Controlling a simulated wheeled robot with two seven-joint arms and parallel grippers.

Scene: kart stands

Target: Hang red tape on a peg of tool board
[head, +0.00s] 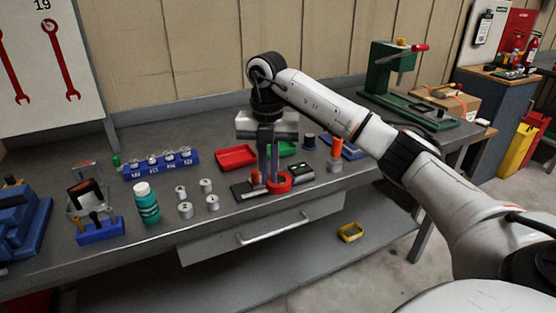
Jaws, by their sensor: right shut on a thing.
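The red tape (285,185) is a small ring near the front edge of the grey workbench. My right gripper (269,178) points down over it from above, with its fingers shut on the ring's left side. The tape is at or just above the bench top; I cannot tell which. The fingers hide part of it. The tool board (68,110) is the pale panel at the upper left, with red wrenches and the number 19. No free peg can be made out on it. My left gripper is out of view.
A dark block (245,190) sits beside the tape. A red tray (236,156) lies behind. A blue socket rail (160,166), grey weights (186,209), a teal bottle (147,206) and a blue holder (101,232) stand toward the left. A green press (392,72) stands at the back right.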

